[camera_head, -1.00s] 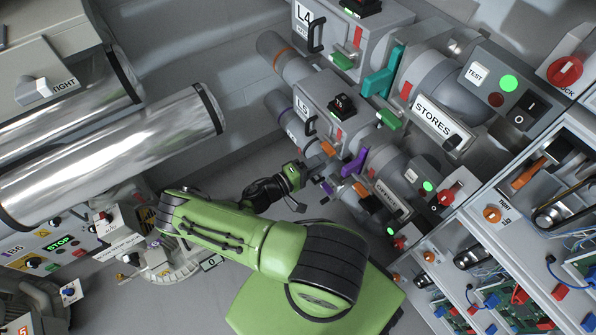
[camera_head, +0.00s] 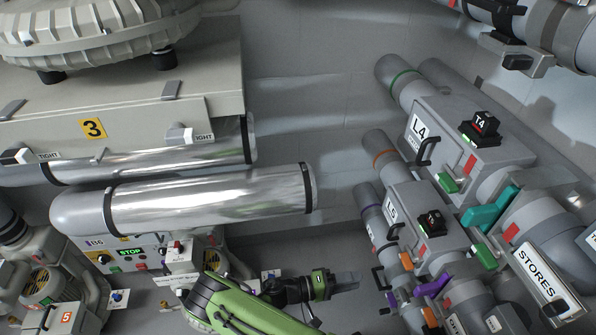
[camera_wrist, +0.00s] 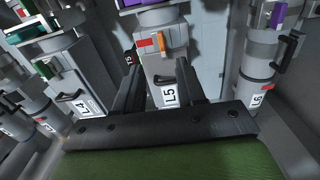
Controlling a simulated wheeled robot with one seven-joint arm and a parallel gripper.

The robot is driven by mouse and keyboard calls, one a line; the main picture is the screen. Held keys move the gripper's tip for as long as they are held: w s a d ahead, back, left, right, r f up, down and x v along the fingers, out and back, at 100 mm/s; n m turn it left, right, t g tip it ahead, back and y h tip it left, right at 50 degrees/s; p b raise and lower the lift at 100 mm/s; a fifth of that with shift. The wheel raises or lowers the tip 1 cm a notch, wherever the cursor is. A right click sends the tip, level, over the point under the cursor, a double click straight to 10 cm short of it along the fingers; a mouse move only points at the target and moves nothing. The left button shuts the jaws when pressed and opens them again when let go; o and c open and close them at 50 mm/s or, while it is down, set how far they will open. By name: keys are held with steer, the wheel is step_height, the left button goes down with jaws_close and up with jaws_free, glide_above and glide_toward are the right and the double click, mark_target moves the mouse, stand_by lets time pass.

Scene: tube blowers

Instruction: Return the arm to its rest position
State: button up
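My green arm (camera_head: 235,308) reaches in from the bottom of the head view, with its black wrist joint and green wrist band extended to the right. My gripper (camera_head: 350,282) is at the end, in front of the lower part of the tube units and apart from them as far as I can see. In the wrist view my gripper (camera_wrist: 160,72) shows two dark fingers spread apart. Nothing is held between them; the unit labelled L5 (camera_wrist: 168,95) shows behind the gap.
The L4 unit (camera_head: 452,135) and L5 unit (camera_head: 410,215) with handles stand at right, beside the STORES blower (camera_head: 545,270). Large silver pipes (camera_head: 210,200) and a panel with a green STOP display (camera_head: 130,252) are at left. Grey wall and floor lie between.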

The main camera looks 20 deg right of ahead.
steer(key=w+a+r+y+p, duration=0.1)
steer(key=a+r+y+p, duration=0.2)
steer(key=r, duration=0.5)
steer(key=a+r+m+t+y+p, duration=0.1)
steer(key=a+r+y, duration=0.2)
steer(key=r+y, duration=0.4)
steer(key=w+a+r+y+p, duration=0.1)
steer(key=a+r+y+p, duration=0.2)
steer(key=r, duration=0.6)
steer(key=s+a+r+n+t+y+p, duration=0.2)
steer(key=s+r+t, duration=0.2)
steer(key=r, duration=0.6)
steer(key=s+a+r+n+t+y+p, duration=0.1)
steer(key=s+a+r+t+y+p, duration=0.1)
steer(key=s+r, duration=0.6)
step_height(320, 180, up, 4)
steer(key=a+t, duration=0.1)
steer(key=t, duration=0.1)
steer(key=shift+a+f+n+t+y+p, duration=0.15)
steer(key=shift+f+n+t+y+p, duration=0.15)
steer(key=shift+n+p, duration=0.1)
